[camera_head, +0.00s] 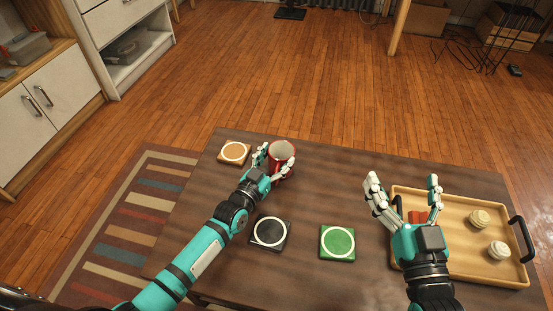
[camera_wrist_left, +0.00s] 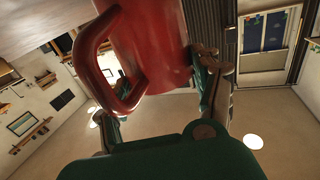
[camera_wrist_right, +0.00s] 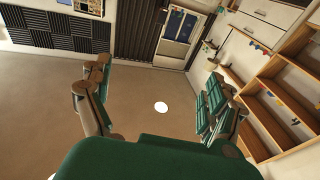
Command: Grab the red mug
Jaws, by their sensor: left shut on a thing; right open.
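A red mug (camera_head: 281,153) with a pale inside is near the far edge of the dark wooden table (camera_head: 310,195). My left gripper (camera_head: 271,164) is shut on the mug, with fingers at its sides. In the left wrist view the red mug (camera_wrist_left: 170,45) fills the upper middle, its handle (camera_wrist_left: 85,65) on the left. Whether the mug touches the table is hard to tell. My right gripper (camera_head: 408,196) is open and empty above the left part of the wooden tray (camera_head: 455,268). The right wrist view shows nothing between its fingers (camera_wrist_right: 157,105).
An orange coaster (camera_head: 234,152), a black coaster (camera_head: 270,233) and a green coaster (camera_head: 337,242) lie on the table. The tray has dark handles and holds two pale round things (camera_head: 480,218) and a red item (camera_head: 417,216), partly hidden. The table's middle is clear.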

